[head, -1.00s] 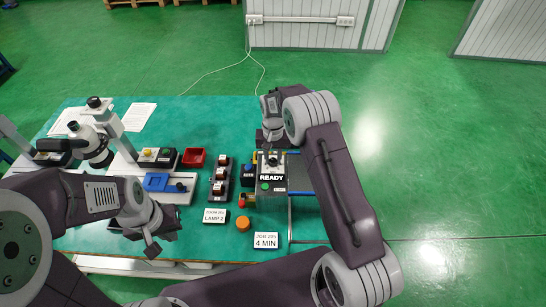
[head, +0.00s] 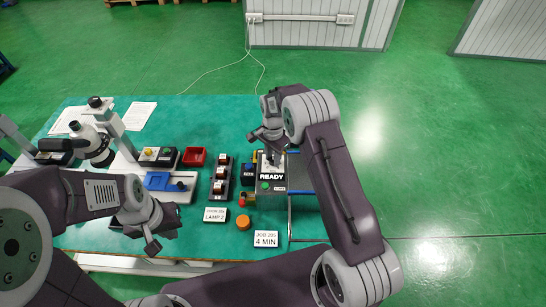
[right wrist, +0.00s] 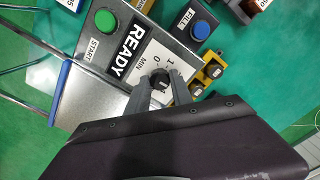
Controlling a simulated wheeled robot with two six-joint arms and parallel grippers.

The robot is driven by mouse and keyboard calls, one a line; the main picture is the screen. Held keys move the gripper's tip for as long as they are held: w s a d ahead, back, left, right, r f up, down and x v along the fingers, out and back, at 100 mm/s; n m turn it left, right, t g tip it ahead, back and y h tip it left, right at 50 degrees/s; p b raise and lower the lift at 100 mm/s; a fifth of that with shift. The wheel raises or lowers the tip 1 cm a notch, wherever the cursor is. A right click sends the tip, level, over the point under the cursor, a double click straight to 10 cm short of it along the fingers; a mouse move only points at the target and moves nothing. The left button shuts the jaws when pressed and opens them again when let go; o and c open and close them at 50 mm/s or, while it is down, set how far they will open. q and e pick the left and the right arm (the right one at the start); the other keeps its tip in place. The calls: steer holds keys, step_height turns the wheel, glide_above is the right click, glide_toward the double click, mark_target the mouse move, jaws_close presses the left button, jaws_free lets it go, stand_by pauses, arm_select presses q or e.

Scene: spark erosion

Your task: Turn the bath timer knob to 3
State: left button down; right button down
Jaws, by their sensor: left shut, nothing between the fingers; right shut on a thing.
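The black bath timer knob (right wrist: 160,82) sits on a grey control box (right wrist: 75,98) beside a white scale marked MIN, with 0 and 1 legible. I cannot read its setting. My right gripper (right wrist: 160,90) is shut on the knob, one finger on each side, in the right wrist view. In the head view my right gripper (head: 271,150) is over the back of the box and largely hides the knob. The box's READY sign (head: 272,177) is in front of it. My left gripper (head: 152,248) is shut and empty at the front left of the table.
A green START button (right wrist: 105,20) and a blue FILL button (right wrist: 200,29) are near the knob. A card reads 4 MIN (head: 266,240); another reads LAMP 2 (head: 215,215). An orange cylinder (head: 243,222) and a red tray (head: 194,157) stand left of the box.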

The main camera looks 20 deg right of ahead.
steer(key=shift+r+m, duration=0.1)
steer(key=shift+m, duration=0.2)
stand_by(0.4)
steer(key=c, duration=1.1)
jaws_free()
step_height(320, 180, up, 9)
steer(key=shift+b, duration=0.75)
